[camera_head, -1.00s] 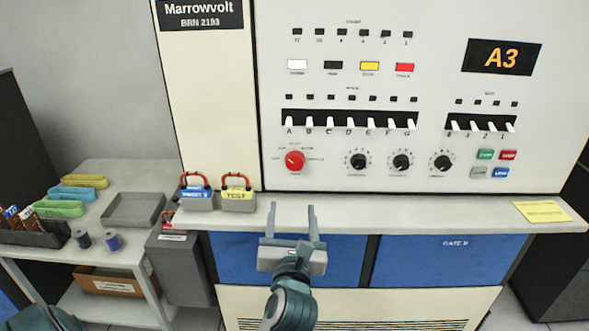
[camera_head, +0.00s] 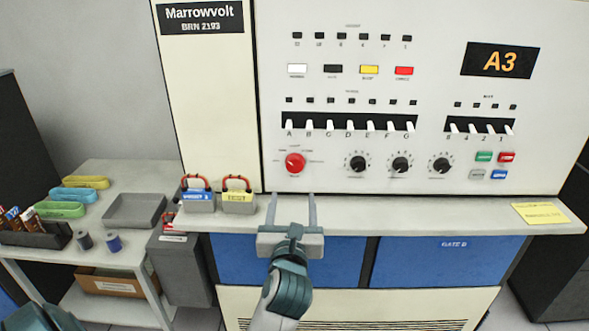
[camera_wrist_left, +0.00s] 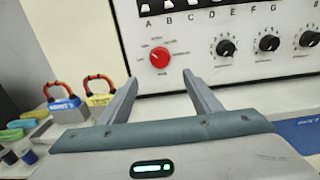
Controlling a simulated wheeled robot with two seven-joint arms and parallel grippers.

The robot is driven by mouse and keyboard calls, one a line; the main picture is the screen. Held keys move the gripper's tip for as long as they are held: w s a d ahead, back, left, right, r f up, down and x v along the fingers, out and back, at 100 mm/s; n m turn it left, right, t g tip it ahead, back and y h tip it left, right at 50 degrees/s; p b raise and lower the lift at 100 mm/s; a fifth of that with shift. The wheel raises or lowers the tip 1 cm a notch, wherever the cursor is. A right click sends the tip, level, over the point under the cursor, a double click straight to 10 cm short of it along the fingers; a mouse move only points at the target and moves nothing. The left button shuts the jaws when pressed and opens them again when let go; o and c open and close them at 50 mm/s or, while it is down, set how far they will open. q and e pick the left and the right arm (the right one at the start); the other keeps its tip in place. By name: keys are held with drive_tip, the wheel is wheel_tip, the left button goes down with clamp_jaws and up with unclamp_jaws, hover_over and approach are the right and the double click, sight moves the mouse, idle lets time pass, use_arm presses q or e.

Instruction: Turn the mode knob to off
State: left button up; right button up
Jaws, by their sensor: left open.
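The mode knob is a round red knob (camera_head: 294,163) on the cream panel, left of a row of black knobs. It also shows in the left wrist view (camera_wrist_left: 159,57), framed just beyond the gap between the fingers. Its labels are too small to read, so I cannot tell its setting. My left gripper (camera_head: 291,197) is open and empty, fingers pointing at the panel, just below the red knob in the head view. In the left wrist view the fingertips (camera_wrist_left: 160,77) look apart from the knob. My right gripper is not in view.
A ledge (camera_head: 400,212) runs under the panel. Two padlocks, blue (camera_head: 198,200) and yellow (camera_head: 238,202), stand on it left of the gripper. Black knobs (camera_head: 357,163) lie to the right, white switches (camera_head: 349,125) above. A side table (camera_head: 160,172) with trays stands left.

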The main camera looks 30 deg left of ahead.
sight(295, 168)
use_arm(q)
drive_tip(key=p+x, duration=0.3)
drive_tip(key=x, duration=1)
drive_tip(key=shift+w+a+p, duration=0.2)
drive_tip(key=shift+p, duration=0.15)
drive_tip(key=shift+c, duration=0.2)
drive_tip(key=c, duration=1)
